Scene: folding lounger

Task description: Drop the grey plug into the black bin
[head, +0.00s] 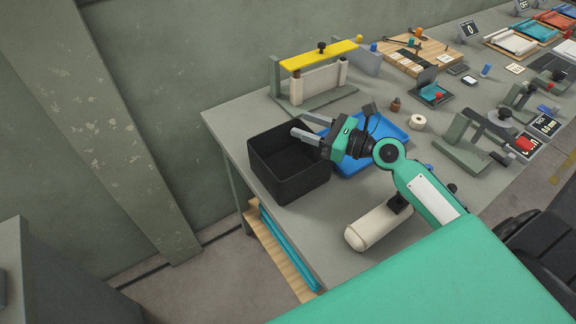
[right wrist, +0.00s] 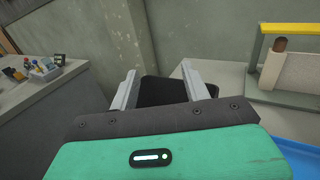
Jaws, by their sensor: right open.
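The black bin (head: 290,180) stands open-topped on the grey table near its left end. My right gripper (head: 299,124) is above the bin's far right part, with its two grey fingers spread and nothing seen between them. In the right wrist view, a dark part of the bin (right wrist: 165,90) shows between and beyond the fingers. I cannot make out the grey plug in either view; the bin's floor is largely hidden. My left gripper is not in view.
A blue tray (head: 393,128) lies right of the bin, partly behind my right arm. A stand with a yellow bar (head: 320,55) is behind it. A cream cylinder (head: 378,228) lies in front. A white tape roll (head: 417,122) and several fixtures are farther right.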

